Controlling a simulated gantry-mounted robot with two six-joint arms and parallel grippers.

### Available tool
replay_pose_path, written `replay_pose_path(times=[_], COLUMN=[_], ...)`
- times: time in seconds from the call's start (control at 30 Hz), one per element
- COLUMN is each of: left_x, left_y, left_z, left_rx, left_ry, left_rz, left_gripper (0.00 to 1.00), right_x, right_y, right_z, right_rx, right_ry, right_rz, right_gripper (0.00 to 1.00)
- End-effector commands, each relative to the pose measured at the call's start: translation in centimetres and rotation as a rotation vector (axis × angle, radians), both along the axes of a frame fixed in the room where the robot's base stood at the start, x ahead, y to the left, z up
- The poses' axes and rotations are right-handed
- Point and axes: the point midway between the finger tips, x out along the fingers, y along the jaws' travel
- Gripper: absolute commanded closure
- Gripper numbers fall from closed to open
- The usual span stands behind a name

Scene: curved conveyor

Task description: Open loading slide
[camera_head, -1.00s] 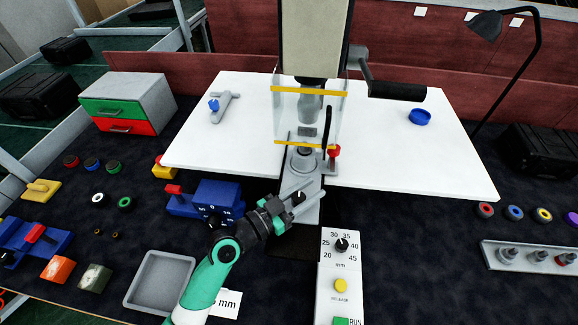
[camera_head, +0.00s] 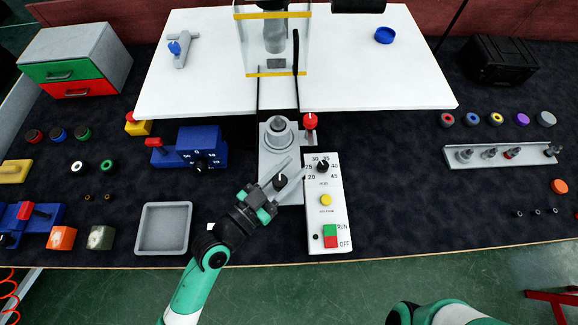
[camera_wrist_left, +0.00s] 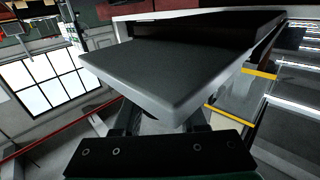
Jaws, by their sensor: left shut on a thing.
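The loading slide (camera_head: 288,193) is a grey plate on the table, pulled out in front of the press and its clear guard (camera_head: 250,45). A round grey holder (camera_head: 278,132) stands on its far part, well in front of the guard's yellow lower edge. My left gripper (camera_head: 281,177) is shut on the black knob (camera_head: 280,182) at the slide's near end, with its fingers on either side. In the left wrist view a dark flat-topped block (camera_wrist_left: 165,70) fills the close foreground and hides the fingertips. My right gripper is out of view.
A control panel (camera_head: 341,220) with a dial and buttons stands close to the slide's right. A red ball knob (camera_head: 310,121) stands at the slide's far right. A blue gauge block (camera_head: 205,142) and a grey tray (camera_head: 146,232) lie to the left.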

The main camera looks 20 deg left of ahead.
Motion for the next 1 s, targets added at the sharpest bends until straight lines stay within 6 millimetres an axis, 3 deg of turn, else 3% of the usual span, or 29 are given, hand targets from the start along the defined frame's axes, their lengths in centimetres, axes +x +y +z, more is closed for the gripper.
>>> replay_pose_path(times=[0.17, 0.2, 0.37, 0.83, 1.0], left_x=[0.0, 0.0, 0.0, -0.1, -2.1], left_y=[0.0, 0.0, 0.0, 0.1, 0.9], left_z=[0.0, 0.0, 0.0, -0.1, -0.2], left_rx=[-0.001, -0.001, -0.001, 0.001, -0.001], left_ry=[0.000, 0.001, 0.001, 0.002, 0.003], left_rz=[0.001, 0.001, 0.001, 0.001, 0.003], left_gripper=[1.00, 0.56, 0.29, 0.29, 0.29], right_x=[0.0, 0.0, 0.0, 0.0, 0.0], right_y=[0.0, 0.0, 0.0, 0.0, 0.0], right_z=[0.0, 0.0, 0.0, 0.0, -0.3], right_rx=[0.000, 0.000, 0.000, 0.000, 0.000], right_ry=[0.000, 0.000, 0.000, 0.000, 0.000], right_rz=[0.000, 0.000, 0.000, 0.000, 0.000], right_gripper=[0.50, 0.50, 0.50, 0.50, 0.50])
